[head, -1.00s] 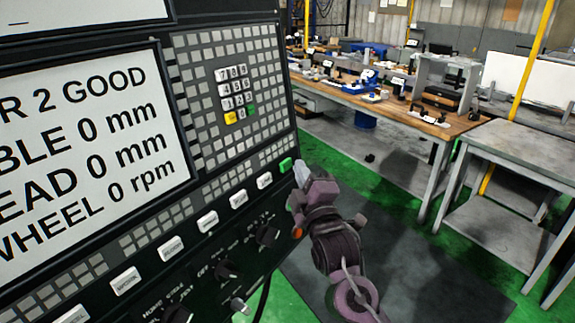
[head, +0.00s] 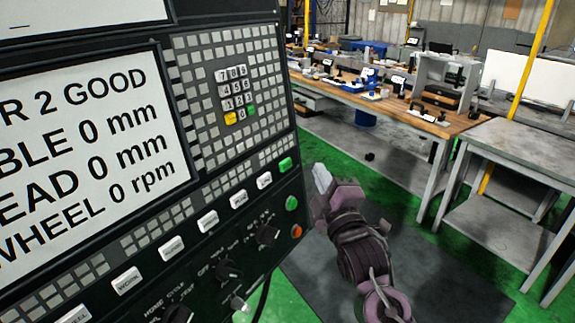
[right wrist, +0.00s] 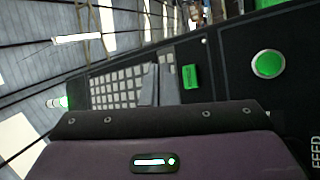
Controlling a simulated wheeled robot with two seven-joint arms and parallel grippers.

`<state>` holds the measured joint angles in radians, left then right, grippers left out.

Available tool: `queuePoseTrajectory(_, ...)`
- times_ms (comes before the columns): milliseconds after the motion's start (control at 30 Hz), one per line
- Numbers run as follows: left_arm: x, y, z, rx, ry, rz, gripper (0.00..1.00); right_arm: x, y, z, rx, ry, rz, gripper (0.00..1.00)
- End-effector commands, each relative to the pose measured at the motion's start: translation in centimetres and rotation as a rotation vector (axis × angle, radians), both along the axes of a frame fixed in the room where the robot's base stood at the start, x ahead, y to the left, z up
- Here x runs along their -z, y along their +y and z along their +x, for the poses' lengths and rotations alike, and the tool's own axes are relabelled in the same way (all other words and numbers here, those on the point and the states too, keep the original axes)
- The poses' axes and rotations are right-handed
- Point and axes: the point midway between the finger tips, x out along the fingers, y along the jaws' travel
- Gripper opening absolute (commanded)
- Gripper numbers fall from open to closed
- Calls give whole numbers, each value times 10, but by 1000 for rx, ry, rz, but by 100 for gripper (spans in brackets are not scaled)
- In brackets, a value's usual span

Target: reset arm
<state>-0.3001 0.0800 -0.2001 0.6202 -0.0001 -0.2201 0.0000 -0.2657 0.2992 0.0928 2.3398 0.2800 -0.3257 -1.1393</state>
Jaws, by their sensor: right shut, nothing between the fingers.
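My right gripper (head: 322,178) is shut and empty in the head view, just right of the control panel's lower right edge and apart from it. Its fingers (right wrist: 149,86) show in the right wrist view in front of the panel's grey key grid. The control panel (head: 180,30) fills the left of the head view, with a screen (head: 85,150) reading 0 mm and 0 rpm. A green button (head: 292,203) and an orange-red button (head: 296,231) sit on its right side. The green round button (right wrist: 268,64) also shows in the right wrist view. My left gripper is not in view.
A wooden workbench (head: 398,107) with tools stands at the back. A grey metal table (head: 530,150) stands at the right near a yellow post (head: 533,60). The green and dark grey floor right of the panel is mostly clear.

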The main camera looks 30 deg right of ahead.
Motion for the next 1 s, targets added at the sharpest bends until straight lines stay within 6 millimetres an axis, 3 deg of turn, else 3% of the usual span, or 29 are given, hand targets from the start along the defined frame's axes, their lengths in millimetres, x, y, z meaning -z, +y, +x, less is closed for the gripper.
queuePoseTrajectory(333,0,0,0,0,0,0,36,2,1,0,-2,6,6,0)
queuePoseTrajectory(433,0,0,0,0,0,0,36,19,7,0,-23,65,75,0)
queuePoseTrajectory(567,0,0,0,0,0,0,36,81,30,-7,-66,285,319,0)
queuePoseTrajectory(700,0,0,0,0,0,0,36,162,67,-42,-38,602,663,0)
queuePoseTrajectory(800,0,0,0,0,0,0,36,201,88,-73,33,775,842,0)
queuePoseTrajectory(1000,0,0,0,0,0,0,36,247,116,-131,206,1017,1071,0)
